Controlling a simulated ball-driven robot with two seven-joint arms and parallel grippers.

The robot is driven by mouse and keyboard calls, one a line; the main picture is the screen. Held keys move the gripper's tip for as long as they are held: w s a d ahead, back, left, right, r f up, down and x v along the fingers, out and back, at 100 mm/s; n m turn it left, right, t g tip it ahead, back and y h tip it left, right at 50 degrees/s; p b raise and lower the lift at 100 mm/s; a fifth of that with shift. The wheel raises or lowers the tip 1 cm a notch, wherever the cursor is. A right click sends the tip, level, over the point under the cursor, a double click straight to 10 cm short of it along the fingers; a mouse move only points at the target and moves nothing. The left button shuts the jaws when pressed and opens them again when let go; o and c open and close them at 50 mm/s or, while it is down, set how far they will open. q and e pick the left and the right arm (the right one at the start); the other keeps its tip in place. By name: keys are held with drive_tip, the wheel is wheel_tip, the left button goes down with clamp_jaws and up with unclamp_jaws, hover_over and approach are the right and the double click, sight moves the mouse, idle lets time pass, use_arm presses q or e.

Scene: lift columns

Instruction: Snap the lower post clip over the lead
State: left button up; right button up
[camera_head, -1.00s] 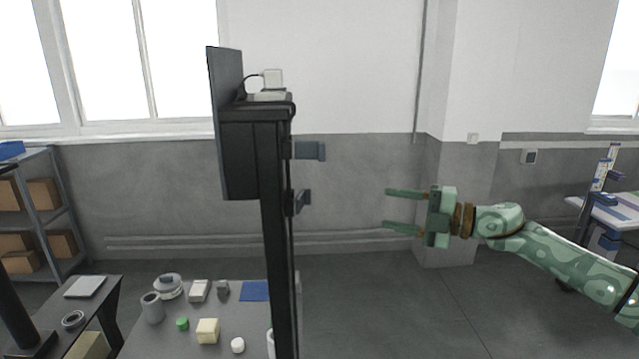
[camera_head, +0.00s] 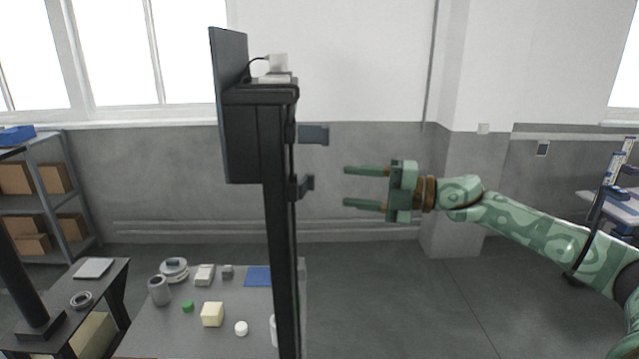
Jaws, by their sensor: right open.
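A tall black post (camera_head: 280,230) stands upright left of the middle, with a dark box and a flat panel at its top. Two grey clips stick out from its right side: the upper clip (camera_head: 314,134) and the lower post clip (camera_head: 305,186), which looks hooked. A short dark cable (camera_head: 257,62) loops at the white plug on top; I cannot make out a lead at the lower clip. My green right gripper (camera_head: 352,187) is open and empty, its fingers pointing left toward the lower clip, with a gap between them. My left gripper is not in view.
A grey table (camera_head: 150,335) behind the post's foot holds several small items, a blue mat (camera_head: 257,276) and a cream block (camera_head: 212,314). A shelf (camera_head: 52,205) with boxes stands at the left. The floor right of the post is clear.

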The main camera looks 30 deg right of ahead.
sight(307, 187)
drive_tip(key=p+x, duration=0.3)
drive_tip(key=x, duration=0.4)
drive_tip(key=shift+w+a, duration=0.15)
drive_tip(key=shift+w, duration=0.1)
